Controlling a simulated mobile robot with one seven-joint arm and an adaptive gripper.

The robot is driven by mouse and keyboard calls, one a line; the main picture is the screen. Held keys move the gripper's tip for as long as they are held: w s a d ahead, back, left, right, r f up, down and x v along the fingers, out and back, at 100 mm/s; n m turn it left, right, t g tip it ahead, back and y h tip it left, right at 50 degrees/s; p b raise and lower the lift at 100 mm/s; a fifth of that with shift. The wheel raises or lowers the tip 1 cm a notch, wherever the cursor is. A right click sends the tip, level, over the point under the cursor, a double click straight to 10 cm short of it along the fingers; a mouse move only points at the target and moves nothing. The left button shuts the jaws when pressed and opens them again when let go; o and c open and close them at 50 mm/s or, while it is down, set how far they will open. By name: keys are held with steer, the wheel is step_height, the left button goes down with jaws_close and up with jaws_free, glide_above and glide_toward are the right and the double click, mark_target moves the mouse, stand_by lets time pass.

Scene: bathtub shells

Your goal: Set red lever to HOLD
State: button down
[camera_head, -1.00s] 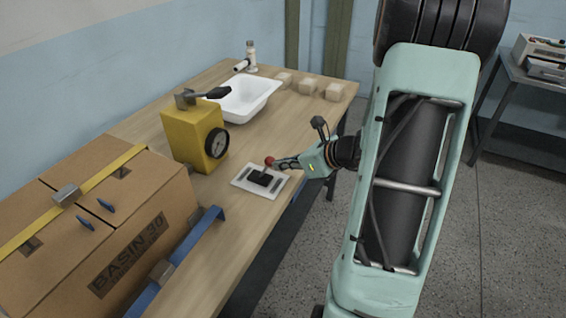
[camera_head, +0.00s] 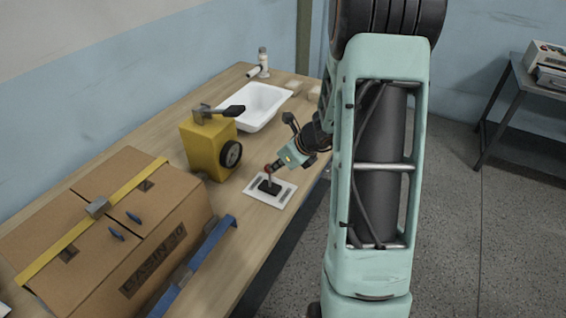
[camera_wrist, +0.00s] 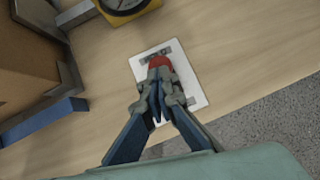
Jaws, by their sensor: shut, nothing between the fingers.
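The red lever's round knob (camera_head: 268,168) stands above a dark base on a white plate (camera_head: 283,194) on the wooden bench. In the wrist view the red knob (camera_wrist: 159,62) shows just beyond my fingertips, over the white plate (camera_wrist: 196,93). My gripper (camera_head: 276,165) is shut with nothing between its fingers, and its tips are at the knob; I cannot tell if they touch it. In the wrist view my gripper (camera_wrist: 157,88) hides the lever's shaft and most of the base. Any HOLD marking is too small to read.
A yellow box with a dial and black handle (camera_head: 208,150) stands behind the plate. A strapped carton (camera_head: 100,225) and a blue bar (camera_head: 200,260) lie to the left. A white basin (camera_head: 262,100) is farther back. The bench edge is close on the right.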

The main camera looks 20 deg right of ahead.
steer(key=shift+w+a+r, duration=0.1)
steer(key=shift+w+a, duration=0.6)
steer(key=shift+w, duration=0.2)
steer(key=shift+w+a, duration=0.7)
steer(key=shift+w, duration=0.2)
steer(key=shift+r, duration=0.1)
